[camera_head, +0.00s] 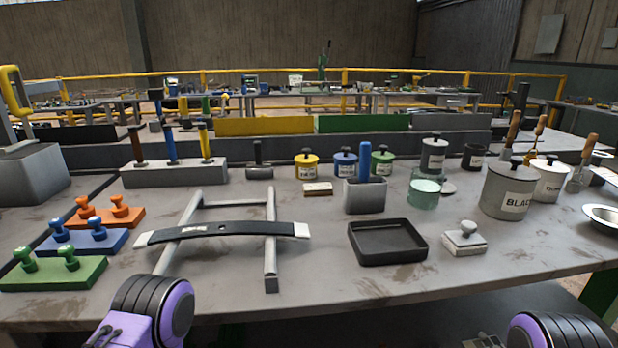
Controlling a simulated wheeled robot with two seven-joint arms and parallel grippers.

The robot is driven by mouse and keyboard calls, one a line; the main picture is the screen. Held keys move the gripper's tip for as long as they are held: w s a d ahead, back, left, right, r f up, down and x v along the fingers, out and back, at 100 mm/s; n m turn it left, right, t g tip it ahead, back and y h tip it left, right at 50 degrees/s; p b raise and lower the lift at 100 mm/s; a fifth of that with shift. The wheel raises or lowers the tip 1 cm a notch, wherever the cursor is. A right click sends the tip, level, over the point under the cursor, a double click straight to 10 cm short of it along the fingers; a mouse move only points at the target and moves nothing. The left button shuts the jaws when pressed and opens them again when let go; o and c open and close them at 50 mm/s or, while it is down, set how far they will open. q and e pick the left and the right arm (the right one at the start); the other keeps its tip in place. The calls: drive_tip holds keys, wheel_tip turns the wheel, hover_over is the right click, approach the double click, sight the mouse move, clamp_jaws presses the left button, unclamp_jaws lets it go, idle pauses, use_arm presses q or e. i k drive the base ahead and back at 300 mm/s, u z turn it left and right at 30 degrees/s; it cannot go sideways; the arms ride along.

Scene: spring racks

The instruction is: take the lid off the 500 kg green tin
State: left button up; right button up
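A small green tin (382,164) stands on the workbench behind the blue-handled grey block, which partly hides its left side. A dark round knob shows on its top, so its lid appears to be on. Its label is too small to read. A blue tin (346,165) and a yellow tin (307,167) stand to its left, each with a dark knob on top. Neither gripper is in view. Only purple and black parts of my arms show at the bottom edge, well apart from the green tin.
The grey block with a blue handle (364,197) stands in front of the green tin. A pale green glass jar (424,195) and a grey tin (433,155) are to its right. A black tray (387,243) and a leaf spring (222,233) on a grey frame lie nearer.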

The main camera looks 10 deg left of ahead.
sight(384, 156)
drive_tip(key=u, duration=0.05)
drive_tip(key=k, duration=1.05)
drive_tip(key=z, duration=0.7)
drive_tip(key=i, duration=1.25)
drive_tip(key=u, duration=0.65)
